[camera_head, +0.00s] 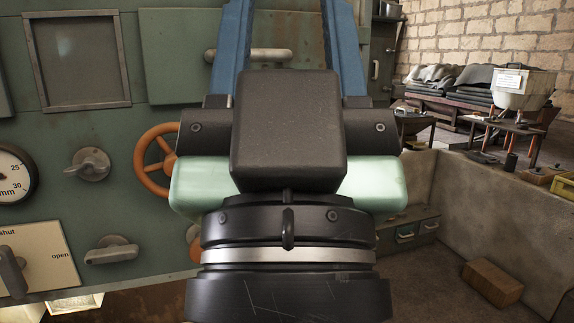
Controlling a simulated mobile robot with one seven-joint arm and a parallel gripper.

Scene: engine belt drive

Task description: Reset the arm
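My gripper (290,20) fills the middle of the view, seen from behind, in front of a green machine panel (180,75). Its black wrist with a silver ring is at the bottom, and a pale green and dark grey body is above it. Two blue fingers point up and away, wide apart, with nothing visible between them but the panel and part of a pale bar handle (245,55). The fingertips are cut off by the top edge, so whether they touch anything cannot be seen.
The panel carries an orange handwheel (150,165) partly behind my gripper, a knob (90,164), a gauge (12,175) and a lever (110,250). At right are a low wall (490,210), a brick (492,283), and a table with a white bucket (525,88).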

